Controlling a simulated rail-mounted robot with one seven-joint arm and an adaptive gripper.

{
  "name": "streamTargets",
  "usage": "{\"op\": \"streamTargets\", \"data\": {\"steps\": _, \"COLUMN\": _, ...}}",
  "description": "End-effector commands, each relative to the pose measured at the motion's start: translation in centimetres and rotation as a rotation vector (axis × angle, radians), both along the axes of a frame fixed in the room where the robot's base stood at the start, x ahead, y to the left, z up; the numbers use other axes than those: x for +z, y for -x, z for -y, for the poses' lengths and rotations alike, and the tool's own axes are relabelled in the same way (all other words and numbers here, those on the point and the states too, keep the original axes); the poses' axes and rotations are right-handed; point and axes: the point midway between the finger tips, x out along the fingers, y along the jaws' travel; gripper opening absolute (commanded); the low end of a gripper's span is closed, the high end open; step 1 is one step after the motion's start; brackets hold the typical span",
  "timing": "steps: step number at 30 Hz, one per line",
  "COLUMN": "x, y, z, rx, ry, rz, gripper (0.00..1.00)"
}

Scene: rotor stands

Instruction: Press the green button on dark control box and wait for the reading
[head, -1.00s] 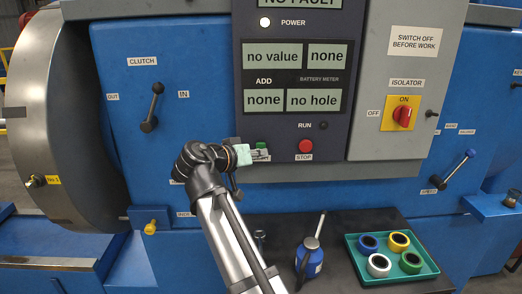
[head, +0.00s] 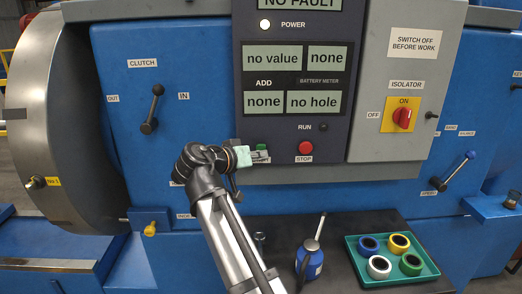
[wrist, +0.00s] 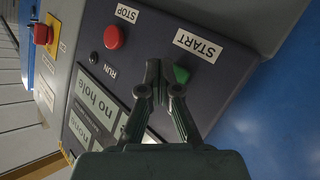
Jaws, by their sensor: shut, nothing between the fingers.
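The dark control box (head: 276,112) hangs on the blue machine, with displays reading "no value", "none", "none" and "no hole". The green button (head: 262,147) sits low on it, mostly hidden behind my gripper (head: 262,156) in the head view. In the wrist view the green button (wrist: 181,74) shows beside the START label, just past my fingertips. My gripper (wrist: 163,80) is shut and empty, with its tips at the button's edge. I cannot tell whether they touch it. The red STOP button (head: 306,147) is to the right.
The RUN lamp (head: 323,126) looks dark and the POWER lamp (head: 265,24) is lit white. A grey isolator box (head: 392,128) with a red switch (head: 403,117) stands at right. Below are a blue oil can (head: 310,262) and a green tray (head: 372,279) of coloured rings.

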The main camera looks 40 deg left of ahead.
Motion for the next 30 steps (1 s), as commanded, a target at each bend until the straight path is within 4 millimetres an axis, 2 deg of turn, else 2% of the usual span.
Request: {"op": "streamTargets", "data": {"steps": 30, "x": 0.00, "y": -0.67, "z": -0.55, "rx": 0.000, "ry": 0.000, "rz": 0.000, "gripper": 0.00}}
